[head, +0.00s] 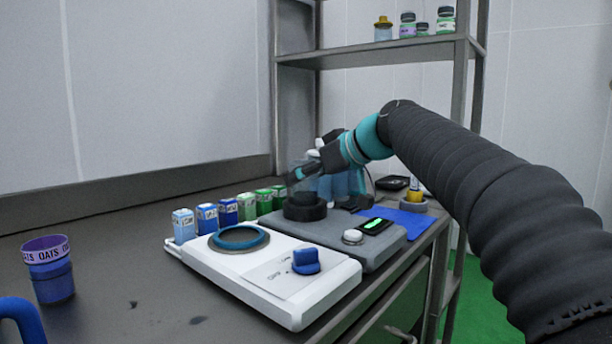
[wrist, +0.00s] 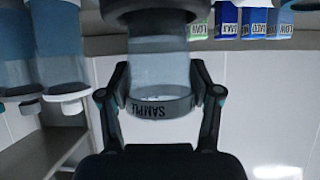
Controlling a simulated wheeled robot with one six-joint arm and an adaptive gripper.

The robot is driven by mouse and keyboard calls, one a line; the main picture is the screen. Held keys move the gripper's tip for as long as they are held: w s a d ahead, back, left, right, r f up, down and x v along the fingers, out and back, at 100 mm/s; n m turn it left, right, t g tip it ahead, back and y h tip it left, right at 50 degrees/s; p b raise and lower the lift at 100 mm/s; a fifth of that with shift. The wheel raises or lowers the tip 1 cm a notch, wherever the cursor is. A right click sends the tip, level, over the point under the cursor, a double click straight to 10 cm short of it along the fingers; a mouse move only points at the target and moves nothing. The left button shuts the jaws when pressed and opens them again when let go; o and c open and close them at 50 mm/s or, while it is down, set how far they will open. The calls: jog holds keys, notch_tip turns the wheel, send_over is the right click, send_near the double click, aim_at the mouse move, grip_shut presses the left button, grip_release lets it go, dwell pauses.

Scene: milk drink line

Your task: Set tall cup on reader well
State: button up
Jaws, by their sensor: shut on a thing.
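The tall cup (wrist: 158,72) is clear, with a dark band marked SAMPLE at its rim. My gripper (wrist: 160,88) is shut on it, one finger on each side near the band. The wrist picture is upside down, so the cup's foot points up there, toward the dark round reader well (wrist: 152,14). In the head view, my gripper (head: 297,177) is directly over the black ring of the reader well (head: 305,208) on the grey reader. The cup looks upright at the ring, but its clear wall is faint. I cannot tell whether its foot touches the well.
A white unit with a blue ring (head: 238,239) and blue knob (head: 306,261) stands in front. Several small cartons (head: 207,218) line the back left. Clear bottles stand behind my gripper. A blue OATS cup (head: 50,268) is at left. A blue mat (head: 402,222) lies at right.

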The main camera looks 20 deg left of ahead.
jog(key=shift+f, duration=0.3)
jog(key=o, duration=0.9)
jog(key=v, duration=1.1)
dwell(0.5)
